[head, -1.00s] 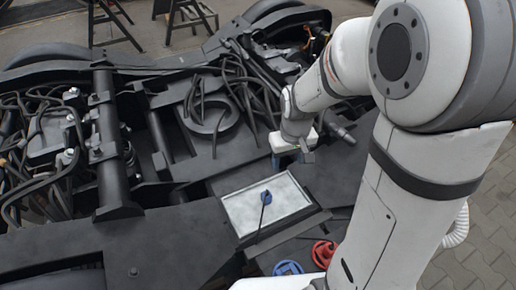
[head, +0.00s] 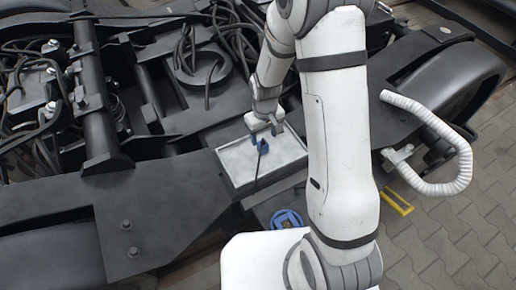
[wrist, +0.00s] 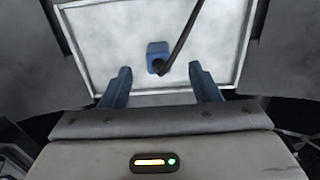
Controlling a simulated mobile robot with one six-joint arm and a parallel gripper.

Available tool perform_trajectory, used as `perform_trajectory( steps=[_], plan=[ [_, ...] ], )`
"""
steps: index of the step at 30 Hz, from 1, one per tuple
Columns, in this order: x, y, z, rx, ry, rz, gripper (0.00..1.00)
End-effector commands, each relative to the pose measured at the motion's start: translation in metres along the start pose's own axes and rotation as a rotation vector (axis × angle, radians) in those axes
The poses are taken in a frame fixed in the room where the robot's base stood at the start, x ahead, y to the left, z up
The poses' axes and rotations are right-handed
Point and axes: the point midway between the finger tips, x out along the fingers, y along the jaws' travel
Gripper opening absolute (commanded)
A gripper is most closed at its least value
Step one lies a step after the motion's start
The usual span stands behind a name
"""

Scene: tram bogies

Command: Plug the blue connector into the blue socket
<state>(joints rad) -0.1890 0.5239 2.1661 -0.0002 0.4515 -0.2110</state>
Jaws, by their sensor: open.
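The blue connector (head: 262,147) stands on a pale tray (head: 239,163), with a black cable running from it over the tray's front rim. In the wrist view the connector (wrist: 157,52) lies just beyond the fingertips, between their lines. My gripper (head: 265,128) is open above the tray, close to the connector; its two blue fingers (wrist: 162,78) show apart with nothing between them. I cannot tell its exact height over the connector. The blue socket (head: 287,219) is a round blue fitting on the dark surface in front of the tray, left of my arm.
Dark bogie frame beams (head: 150,215) surround the tray. Loose black cables and a ring (head: 205,68) lie behind it. A yellow piece (head: 397,202) lies on the paving at the right. My arm hides the area right of the blue socket.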

Motion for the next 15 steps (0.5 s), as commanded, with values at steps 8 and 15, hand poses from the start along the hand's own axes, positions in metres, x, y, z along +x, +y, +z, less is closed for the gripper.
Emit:
perform_trajectory(
  steps=[8, 15],
  plan=[
    [0.018, 0.001, 0.0, 0.001, 0.0, 0.0, 0.56],
    [0.027, 0.001, -0.002, 0.002, -0.002, -0.001, 0.56]
  ],
)
